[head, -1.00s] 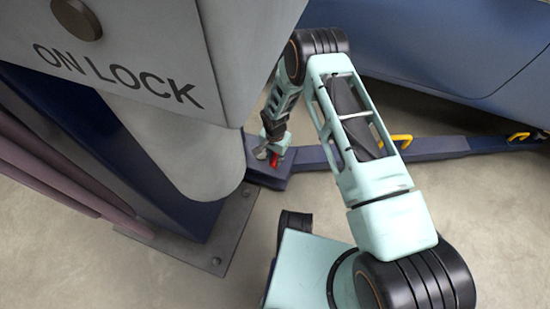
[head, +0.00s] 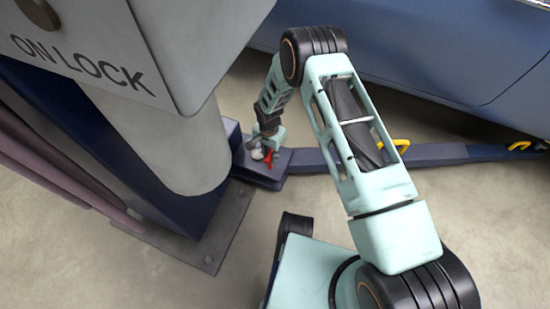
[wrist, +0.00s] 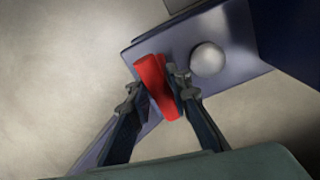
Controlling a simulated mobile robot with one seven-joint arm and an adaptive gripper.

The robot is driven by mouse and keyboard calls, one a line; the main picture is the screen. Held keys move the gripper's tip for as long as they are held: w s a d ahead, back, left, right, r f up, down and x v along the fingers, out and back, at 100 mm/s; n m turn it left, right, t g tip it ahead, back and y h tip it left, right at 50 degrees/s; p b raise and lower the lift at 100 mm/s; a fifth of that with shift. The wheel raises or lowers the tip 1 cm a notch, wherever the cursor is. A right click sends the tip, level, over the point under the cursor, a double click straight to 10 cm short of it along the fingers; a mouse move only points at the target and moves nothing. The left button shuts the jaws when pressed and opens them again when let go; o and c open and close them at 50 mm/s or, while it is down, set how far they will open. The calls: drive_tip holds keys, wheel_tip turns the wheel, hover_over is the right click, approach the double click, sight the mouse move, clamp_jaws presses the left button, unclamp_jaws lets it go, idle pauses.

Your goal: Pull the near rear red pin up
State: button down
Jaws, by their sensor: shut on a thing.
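The red pin (wrist: 152,80) stands on the blue lift arm (wrist: 175,45), close to the post. It also shows as a small red shape in the head view (head: 268,160). My gripper (wrist: 155,84) has its two fingers on either side of the red pin and is shut on it. In the head view my gripper (head: 262,150) is low over the inner end of the lift arm. The lower part of the pin is hard to make out.
A round silver knob (wrist: 208,59) sits on the lift arm right beside the pin. The grey post (head: 165,140) and its box marked "ON LOCK" (head: 85,60) stand at the left. A blue car (head: 420,45) is behind. Yellow handles (head: 401,146) are farther along the lift arm.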

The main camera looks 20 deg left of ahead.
drive_tip(key=shift+w+r, duration=0.15)
drive_tip(key=shift+r, duration=0.2)
drive_tip(key=c, duration=2)
unclamp_jaws()
drive_tip(key=shift+r, duration=0.15)
drive_tip(key=shift+o, duration=1.2)
wheel_tip(320, 180, up, 12)
